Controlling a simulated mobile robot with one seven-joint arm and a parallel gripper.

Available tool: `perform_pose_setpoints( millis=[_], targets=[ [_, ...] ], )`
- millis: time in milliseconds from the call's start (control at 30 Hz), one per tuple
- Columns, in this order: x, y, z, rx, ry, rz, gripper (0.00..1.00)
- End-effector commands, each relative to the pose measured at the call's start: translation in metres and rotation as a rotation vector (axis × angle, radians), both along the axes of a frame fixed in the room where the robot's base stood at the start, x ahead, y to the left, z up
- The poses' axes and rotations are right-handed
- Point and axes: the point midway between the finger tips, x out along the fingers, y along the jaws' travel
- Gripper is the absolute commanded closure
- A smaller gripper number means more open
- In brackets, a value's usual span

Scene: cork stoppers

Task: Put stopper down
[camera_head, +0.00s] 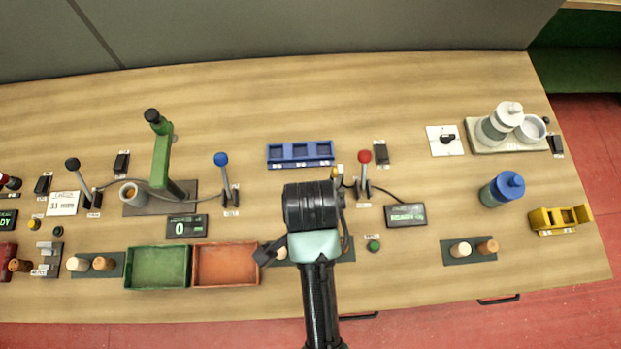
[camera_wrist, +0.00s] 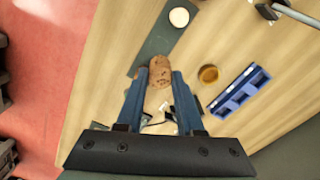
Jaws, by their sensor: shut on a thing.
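My gripper (camera_wrist: 161,78) is shut on a speckled brown cork stopper (camera_wrist: 160,66), which sits between its two blue fingers in the wrist view. Behind the stopper lies a dark green mat (camera_wrist: 153,46) with a pale stopper (camera_wrist: 179,17) on its far part. The held stopper overlaps the mat's near end in the picture; I cannot tell whether it touches the mat. In the head view my arm hides the gripper's fingers and the held stopper. The pale stopper (camera_head: 281,252) and part of the mat (camera_head: 347,250) show beside my arm.
A blue three-compartment tray (camera_head: 300,153) lies behind my arm, also seen in the wrist view (camera_wrist: 239,91). A round amber-brown thing (camera_wrist: 208,74) stands near the mat. An orange tray (camera_head: 226,280) and a green tray (camera_head: 157,281) lie left. A red-knobbed lever (camera_head: 364,175) stands right.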

Motion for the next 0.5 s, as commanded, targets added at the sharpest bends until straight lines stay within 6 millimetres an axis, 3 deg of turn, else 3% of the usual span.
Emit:
perform_pose_setpoints(
  millis=[300,500],
  targets=[
    [-0.006,0.0,-0.047,0.001,0.005,0.004,1.0],
    [-0.005,0.0,-0.066,0.001,0.003,0.002,1.0]
  ],
)
